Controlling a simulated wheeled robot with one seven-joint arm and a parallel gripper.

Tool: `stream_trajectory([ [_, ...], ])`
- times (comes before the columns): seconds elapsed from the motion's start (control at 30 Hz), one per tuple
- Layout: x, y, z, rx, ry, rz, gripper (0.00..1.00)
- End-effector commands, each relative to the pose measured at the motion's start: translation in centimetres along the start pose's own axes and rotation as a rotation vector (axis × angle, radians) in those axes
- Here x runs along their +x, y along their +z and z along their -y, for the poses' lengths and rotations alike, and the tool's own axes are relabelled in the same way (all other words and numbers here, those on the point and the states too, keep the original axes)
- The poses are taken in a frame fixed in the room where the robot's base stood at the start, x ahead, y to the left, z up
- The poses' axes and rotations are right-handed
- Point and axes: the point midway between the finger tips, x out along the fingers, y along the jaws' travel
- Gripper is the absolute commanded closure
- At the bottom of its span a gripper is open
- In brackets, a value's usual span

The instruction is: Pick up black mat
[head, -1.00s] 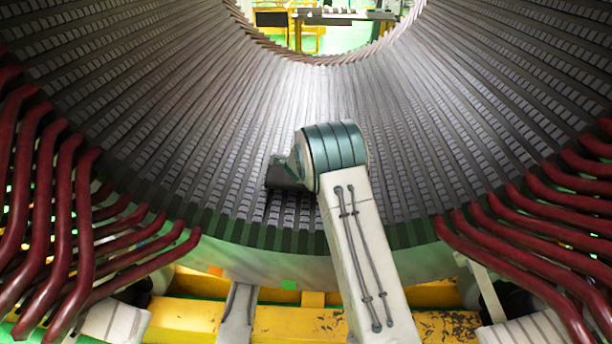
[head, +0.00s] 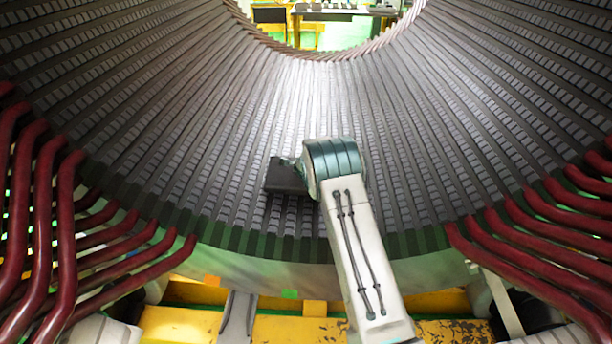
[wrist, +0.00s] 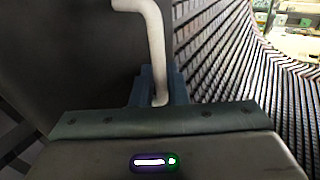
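A large flat dark panel (wrist: 70,60), which looks like the black mat, fills the left of the wrist view. A pale bent bar like a handle (wrist: 152,35) stands in front of it, and its upper end runs toward the panel. My gripper's blue-grey fingers (wrist: 159,88) sit on both sides of the bar's lower end and look closed on it. In the head view, a dark piece (head: 285,176) shows left of my arm's teal joint, over the slotted stator wall; I cannot tell whether it is mat or gripper. My arm hides the gripper there.
The slotted stator bore (head: 240,130) curves around my arm on both sides. Dark red coil bars stick out at the left (head: 65,210) and right (head: 540,250). A yellow frame (head: 180,325) lies below. A table (head: 345,12) shows beyond the far opening.

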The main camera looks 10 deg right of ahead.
Motion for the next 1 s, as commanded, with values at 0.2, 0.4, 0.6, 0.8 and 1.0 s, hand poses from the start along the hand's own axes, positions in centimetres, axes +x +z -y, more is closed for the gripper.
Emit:
stream_trajectory([
  [0.2,-0.1,0.8,-0.1,-0.006,-0.001,0.009,0.87],
  [0.4,-0.2,1.5,-0.1,-0.01,-0.003,0.016,1.0],
  [0.6,-0.2,1.2,0.0,-0.009,-0.003,0.014,1.0],
  [0.8,-0.8,1.0,1.0,-0.008,-0.003,0.01,1.0],
  [1.0,-2.6,0.9,3.8,-0.007,-0.005,0.01,1.0],
])
